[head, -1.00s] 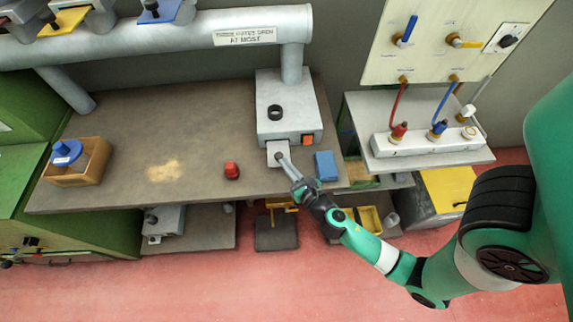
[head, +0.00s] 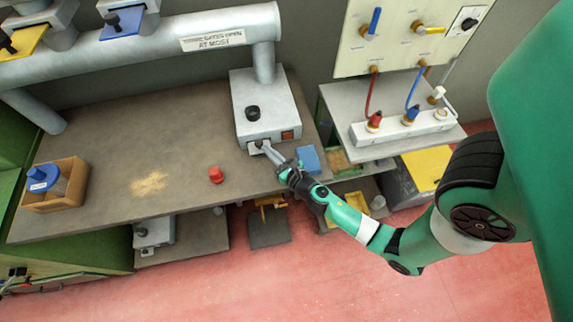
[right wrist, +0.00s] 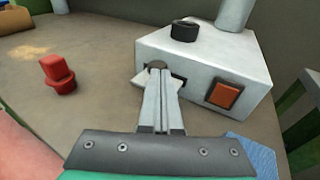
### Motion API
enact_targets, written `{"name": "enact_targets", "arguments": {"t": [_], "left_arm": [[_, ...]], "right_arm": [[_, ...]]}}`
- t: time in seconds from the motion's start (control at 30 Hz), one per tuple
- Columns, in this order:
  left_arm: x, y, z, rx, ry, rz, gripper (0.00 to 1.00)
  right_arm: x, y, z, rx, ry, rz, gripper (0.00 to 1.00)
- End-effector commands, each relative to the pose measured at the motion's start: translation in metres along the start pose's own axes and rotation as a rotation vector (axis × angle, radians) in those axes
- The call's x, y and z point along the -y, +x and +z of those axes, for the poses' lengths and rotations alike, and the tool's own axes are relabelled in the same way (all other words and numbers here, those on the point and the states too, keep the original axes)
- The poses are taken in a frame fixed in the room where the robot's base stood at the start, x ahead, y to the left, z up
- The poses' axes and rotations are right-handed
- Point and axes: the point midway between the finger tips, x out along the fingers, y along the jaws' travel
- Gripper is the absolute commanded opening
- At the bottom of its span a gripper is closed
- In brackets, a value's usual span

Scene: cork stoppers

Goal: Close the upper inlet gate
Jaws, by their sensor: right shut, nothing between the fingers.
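The pale grey box (head: 284,104) stands on the bench with a light grey gate plate (head: 253,149) sticking a little out of the slot in its front. My left gripper is not in view.
An orange switch (right wrist: 224,95) sits right of the slot. A blue block (head: 308,159) lies close beside my right gripper. A red stopper-like object (head: 216,175) stands to the left on the bench. A second grey box (head: 153,232) is below the bench.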

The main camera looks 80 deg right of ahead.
Motion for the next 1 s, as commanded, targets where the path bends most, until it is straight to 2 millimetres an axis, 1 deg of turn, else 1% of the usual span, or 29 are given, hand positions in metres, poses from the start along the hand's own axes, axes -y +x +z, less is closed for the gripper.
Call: {"name": "enact_targets", "arguments": {"t": [0.07, 0.3, 0.43, 0.5, 0.6, 1.0], "left_arm": [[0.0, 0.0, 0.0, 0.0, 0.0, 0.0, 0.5], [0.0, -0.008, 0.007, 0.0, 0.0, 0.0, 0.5], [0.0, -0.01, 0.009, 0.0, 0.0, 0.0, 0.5], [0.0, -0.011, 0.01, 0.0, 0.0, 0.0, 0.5], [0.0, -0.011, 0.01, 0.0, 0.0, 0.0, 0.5], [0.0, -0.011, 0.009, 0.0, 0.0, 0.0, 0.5]], "right_arm": [[-0.003, -0.015, -0.001, -0.003, -0.002, 0.008, 0.0], [-0.005, -0.08, -0.003, -0.003, -0.005, 0.015, 0.0], [-0.005, -0.103, -0.002, -0.003, -0.005, 0.015, 0.0], [-0.004, -0.11, -0.001, -0.002, -0.004, 0.013, 0.0], [-0.004, -0.115, 0.001, 0.0, -0.003, 0.01, 0.0], [-0.003, -0.116, 0.001, 0.001, -0.002, 0.01, 0.0]]}}
